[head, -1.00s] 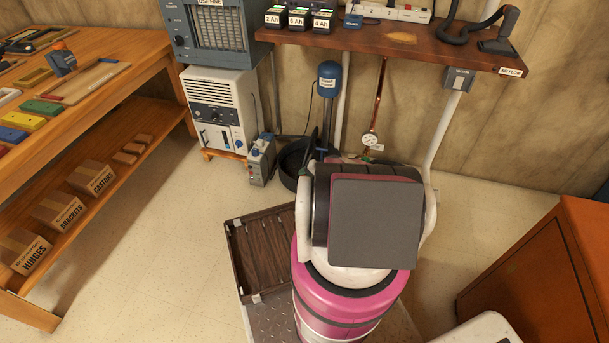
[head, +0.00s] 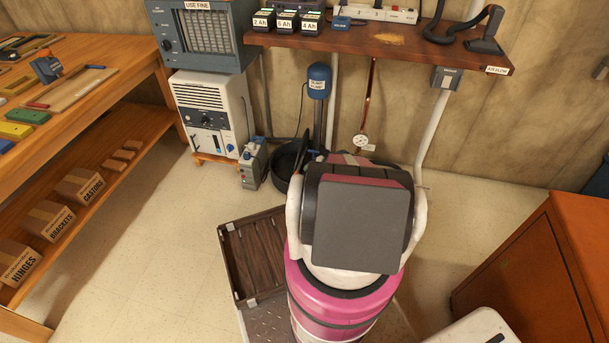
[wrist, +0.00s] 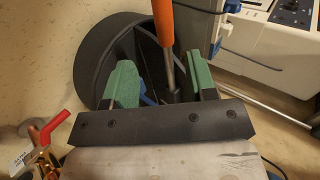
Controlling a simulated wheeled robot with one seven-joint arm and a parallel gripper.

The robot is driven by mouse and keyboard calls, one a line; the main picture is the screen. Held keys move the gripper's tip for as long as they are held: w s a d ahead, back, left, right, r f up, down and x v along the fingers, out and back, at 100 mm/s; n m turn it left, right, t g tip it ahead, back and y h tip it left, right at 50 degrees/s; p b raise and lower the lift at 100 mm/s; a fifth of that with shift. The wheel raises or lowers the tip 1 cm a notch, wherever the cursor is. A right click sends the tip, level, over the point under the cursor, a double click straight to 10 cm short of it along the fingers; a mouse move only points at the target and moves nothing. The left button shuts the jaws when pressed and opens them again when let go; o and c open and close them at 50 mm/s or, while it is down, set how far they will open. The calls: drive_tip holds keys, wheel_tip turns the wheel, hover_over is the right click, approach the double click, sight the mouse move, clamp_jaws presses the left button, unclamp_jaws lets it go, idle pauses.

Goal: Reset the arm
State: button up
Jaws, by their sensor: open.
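My arm is in the middle of the head view, pink and white with a dark grey square face. It hides my gripper there. In the wrist view my gripper (wrist: 162,82) has two green fingertips held wide apart, so it is open. A rod with an orange upper part and a grey lower part (wrist: 166,35) shows between the fingertips in the picture; I see no finger touching it. Behind it is a round black tub (wrist: 97,58), which also shows beside my arm in the head view (head: 281,168).
A wooden shelf (head: 395,45) with chargers stands behind my arm. A white unit (head: 212,110) and a grey-blue pump (head: 252,163) stand left of the tub. A workbench (head: 110,75) is at left, an orange cabinet (head: 530,265) at right. Floor at left is clear.

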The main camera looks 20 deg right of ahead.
drive_tip(key=shift+s+d+r, duration=0.35)
drive_tip(key=shift+d+r, duration=0.1)
drive_tip(key=s+a+r+n+g+h, duration=0.2)
drive_tip(key=s+a+r, duration=0.1)
drive_tip(key=a+r, duration=0.4)
drive_tip(key=s+a+r+n+g+h, duration=0.2)
drive_tip(key=s+a+r+h, duration=0.1)
drive_tip(key=a+r, duration=0.5)
drive_tip(key=s+a+r+n+g+h, duration=0.2)
drive_tip(key=a+r, duration=0.6)
drive_tip(key=r, duration=0.5)
drive_tip(key=shift+s+n+h, duration=0.4)
drive_tip(key=shift+s+h, duration=0.2)
drive_tip(key=shift+s, duration=0.15)
